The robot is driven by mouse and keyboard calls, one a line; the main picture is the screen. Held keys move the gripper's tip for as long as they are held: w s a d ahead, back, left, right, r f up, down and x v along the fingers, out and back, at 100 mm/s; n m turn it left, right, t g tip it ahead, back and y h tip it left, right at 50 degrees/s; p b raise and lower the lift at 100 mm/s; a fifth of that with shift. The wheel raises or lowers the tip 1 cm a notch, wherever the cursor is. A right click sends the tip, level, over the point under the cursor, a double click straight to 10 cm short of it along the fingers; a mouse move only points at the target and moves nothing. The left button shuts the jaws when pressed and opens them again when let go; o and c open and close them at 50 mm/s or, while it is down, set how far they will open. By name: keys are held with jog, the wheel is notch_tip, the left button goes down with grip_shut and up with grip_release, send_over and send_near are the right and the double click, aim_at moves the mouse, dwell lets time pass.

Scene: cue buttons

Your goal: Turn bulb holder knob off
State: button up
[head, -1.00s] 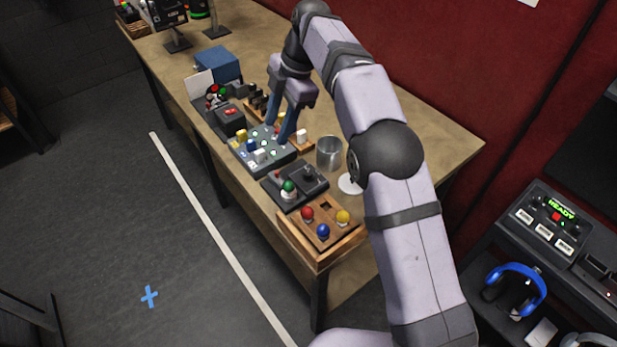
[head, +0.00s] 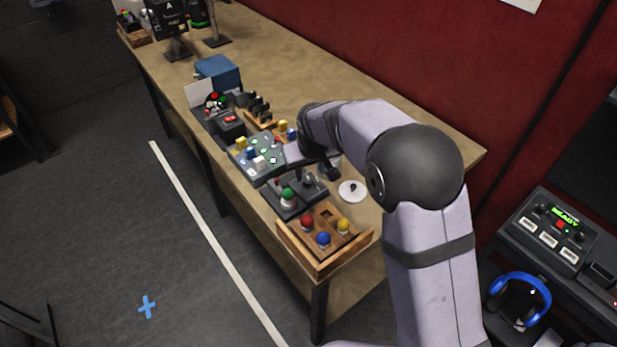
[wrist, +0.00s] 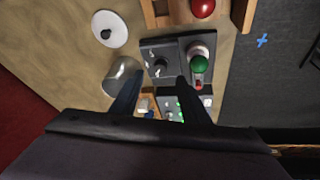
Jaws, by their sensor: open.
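The bulb holder (head: 286,208) is a dark base with a green bulb (head: 288,194) in a pale socket. Beside the bulb is a dark panel with a round black knob (wrist: 159,68), pale marks around it. A small red part (wrist: 198,85) shows by the socket in the wrist view. My gripper (wrist: 160,77) is open and empty, its two dark fingers spread either side of the knob in the wrist view. I cannot tell the height of the fingertips over the panel. In the head view my wrist partly covers the panel.
A clear glass jar (wrist: 120,76) stands close beside one finger. A white lid (head: 352,191) lies nearby. A wooden box (head: 322,262) with red, blue and yellow balls is in front. A button panel (head: 242,165) and a blue box (head: 218,71) are farther back.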

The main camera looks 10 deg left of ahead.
aim_at(308, 180)
jog(key=m, duration=0.2)
jog(key=shift+w+a+m, duration=0.1)
jog(key=shift+w+m, duration=0.05)
jog(key=shift+m, duration=0.15)
jog(key=shift+f, duration=0.1)
jog(key=shift+p+x, duration=1.45)
jog(key=shift+x, duration=2.1)
jog(key=shift+w, duration=0.1)
grip_shut()
